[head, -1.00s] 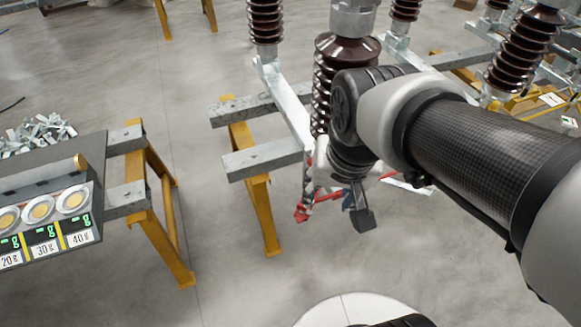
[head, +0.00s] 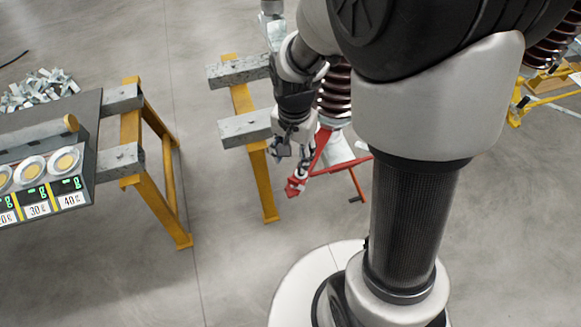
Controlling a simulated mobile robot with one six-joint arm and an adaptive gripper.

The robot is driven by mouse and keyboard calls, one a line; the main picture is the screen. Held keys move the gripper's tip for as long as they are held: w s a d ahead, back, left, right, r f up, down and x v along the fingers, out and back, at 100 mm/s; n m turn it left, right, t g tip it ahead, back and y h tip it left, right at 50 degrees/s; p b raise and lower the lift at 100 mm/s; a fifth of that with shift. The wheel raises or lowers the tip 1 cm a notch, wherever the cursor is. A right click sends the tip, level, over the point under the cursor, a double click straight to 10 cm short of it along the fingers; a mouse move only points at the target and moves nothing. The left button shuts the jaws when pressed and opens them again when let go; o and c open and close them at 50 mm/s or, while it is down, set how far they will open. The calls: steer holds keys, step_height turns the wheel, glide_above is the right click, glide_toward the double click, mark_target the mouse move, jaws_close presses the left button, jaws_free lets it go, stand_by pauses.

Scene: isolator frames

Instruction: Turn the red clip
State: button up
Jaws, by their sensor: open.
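The red clip (head: 321,152) is a slim red piece that slants down to a thicker red end at lower left, below the brown ribbed insulator (head: 334,92). A thin red bar runs off it to the right. My gripper (head: 284,152) hangs just left of the clip, pointing down, with its fingers apart and nothing seen between them. In this view the fingers lie close to the clip's lower end; I cannot tell whether they touch it. My arm covers the upper part of the insulator and much of the isolator frame.
Grey beams (head: 246,127) on a yellow trestle (head: 264,185) stand just left of my gripper. Open floor (head: 225,260) lies in front.

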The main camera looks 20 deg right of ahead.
mark_target(293, 179)
step_height(293, 179, down, 11)
steer(key=b, duration=0.3)
steer(key=shift+c, duration=0.4)
steer(key=c, duration=1)
steer(key=shift+o, duration=0.2)
